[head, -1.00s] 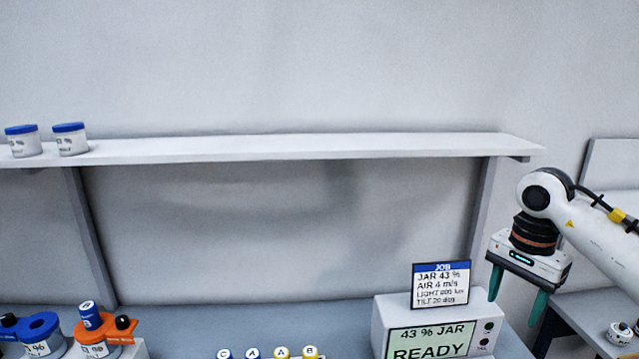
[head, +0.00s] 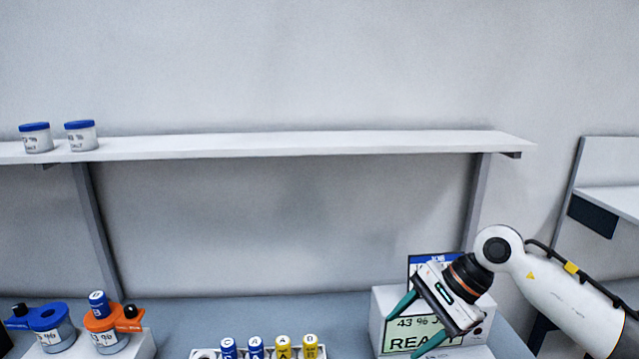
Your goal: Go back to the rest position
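My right gripper (head: 428,326) is in the head view at the lower right, tilted, with its two green fingers pointing down and to the left. The fingers are spread apart with nothing between them. It is in front of the white box with the READY screen (head: 398,335) and the job sign (head: 420,262), and hides part of both. My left gripper is not in view.
A blue-topped jar (head: 52,335) and an orange-topped jar (head: 107,337) stand at the lower left. A rack (head: 207,354) holds blue and yellow cylinders (head: 283,347) at the bottom. Two lidded jars (head: 81,137) stand on the shelf (head: 300,145). The bench between is clear.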

